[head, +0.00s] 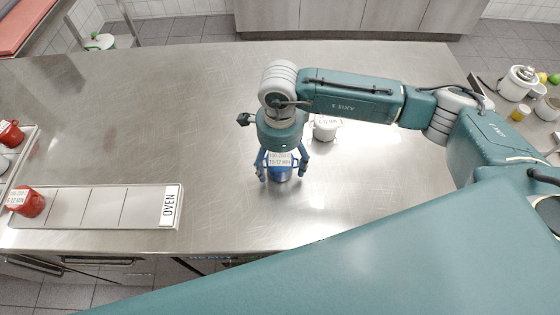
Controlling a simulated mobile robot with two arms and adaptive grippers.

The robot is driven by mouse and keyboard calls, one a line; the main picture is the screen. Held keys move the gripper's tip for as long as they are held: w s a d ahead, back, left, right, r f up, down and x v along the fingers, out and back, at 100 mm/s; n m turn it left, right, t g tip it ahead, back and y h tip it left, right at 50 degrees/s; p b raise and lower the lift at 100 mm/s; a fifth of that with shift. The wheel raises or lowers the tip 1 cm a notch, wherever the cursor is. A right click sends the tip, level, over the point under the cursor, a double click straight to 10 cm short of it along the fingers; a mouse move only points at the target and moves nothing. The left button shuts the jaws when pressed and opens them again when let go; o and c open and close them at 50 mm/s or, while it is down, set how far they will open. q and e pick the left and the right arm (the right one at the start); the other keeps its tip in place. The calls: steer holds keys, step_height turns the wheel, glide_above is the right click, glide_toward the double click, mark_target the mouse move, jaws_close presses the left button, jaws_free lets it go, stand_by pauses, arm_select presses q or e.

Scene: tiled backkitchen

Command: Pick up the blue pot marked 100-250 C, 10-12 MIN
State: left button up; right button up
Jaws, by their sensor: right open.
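The blue pot (280,174) stands upright on the steel counter in the middle of the head view. Its white label reads about 100-250 C, 10-12 MIN. My right gripper (282,176) comes down over it from above, open, with one finger on each side of the pot. I cannot tell whether the fingers touch it. The gripper body hides the pot's far side and part of its top. My left gripper is not in view.
A white labelled pot (325,129) stands close behind, right of the gripper. A tray marked OVEN (145,207) lies at the left, holding a red pot (27,201). Another red pot (11,133) stands at the left edge. The counter (150,120) between is clear.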

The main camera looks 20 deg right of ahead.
steer(key=c, duration=1.5)
steer(key=shift+c, duration=0.2)
